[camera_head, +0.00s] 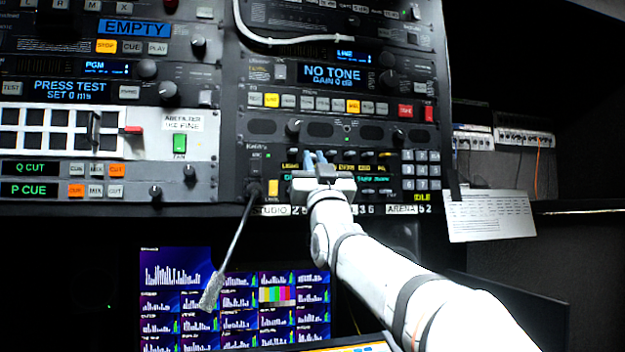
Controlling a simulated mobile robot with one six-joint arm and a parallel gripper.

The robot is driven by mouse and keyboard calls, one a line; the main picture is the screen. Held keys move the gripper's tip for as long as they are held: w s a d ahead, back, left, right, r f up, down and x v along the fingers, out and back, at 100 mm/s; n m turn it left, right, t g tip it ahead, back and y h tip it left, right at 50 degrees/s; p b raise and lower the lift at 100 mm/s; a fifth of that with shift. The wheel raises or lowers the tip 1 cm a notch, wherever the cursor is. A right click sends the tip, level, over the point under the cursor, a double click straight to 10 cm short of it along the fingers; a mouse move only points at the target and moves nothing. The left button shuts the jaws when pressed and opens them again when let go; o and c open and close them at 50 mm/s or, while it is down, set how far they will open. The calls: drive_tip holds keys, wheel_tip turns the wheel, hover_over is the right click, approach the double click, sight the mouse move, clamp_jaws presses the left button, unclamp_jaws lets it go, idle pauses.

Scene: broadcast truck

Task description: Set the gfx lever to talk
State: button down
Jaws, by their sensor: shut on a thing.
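The intercom panel (283,152) is in the lower right part of the rack, with a row of small yellow-lit labels. My gripper (316,160) is at this row, left of the keypad, with its fingers pointing at the panel. It is shut on a small lever there, mostly hidden between and behind the fingers. The label above that lever is too small and covered to read, so I cannot confirm that it is the gfx lever or which position it is in. Other lit labels (363,168) show to the right of the gripper.
A keypad (421,170) is right of the row. A gooseneck microphone (213,291) hangs from the panel's lower left. A monitor (180,265) stands below the rack. A white paper sheet (490,215) hangs at the right. Knobs and buttons surround the row closely.

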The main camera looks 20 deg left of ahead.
drive_tip(key=shift+t, duration=0.3)
drive_tip(key=c, duration=1.4)
unclamp_jaws()
drive_tip(key=shift+c, duration=0.2)
drive_tip(key=b+v, duration=0.3)
drive_tip(key=v, duration=0.5)
drive_tip(key=shift+w, duration=0.1)
